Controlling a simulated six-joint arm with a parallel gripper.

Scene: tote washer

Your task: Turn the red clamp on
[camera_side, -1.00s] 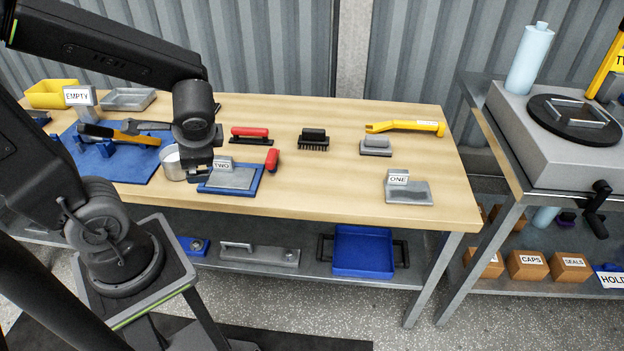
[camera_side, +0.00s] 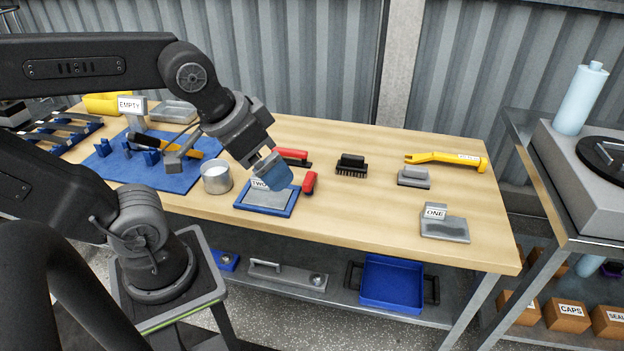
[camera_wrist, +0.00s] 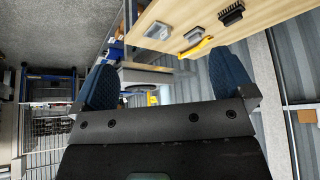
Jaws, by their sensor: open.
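A short red handle (camera_side: 310,183), which looks like the red clamp's lever, stands at the right edge of the blue-framed plate (camera_side: 284,211) labelled TWO. Whether it is on or off I cannot tell. My gripper (camera_side: 274,173) hangs tilted above the TWO plate, to the left of the red handle and apart from it. It partly covers the TWO sign. In the wrist view my gripper (camera_wrist: 166,82) shows two blue-padded fingers spread apart with nothing between them. I cannot make out the red handle in that view.
Another red-handled tool (camera_side: 293,155) lies just behind. A metal cup (camera_side: 216,179) stands left of the plate. A black brush (camera_side: 351,164), a yellow tool (camera_side: 447,160) and the ONE plate (camera_side: 446,229) lie to the right.

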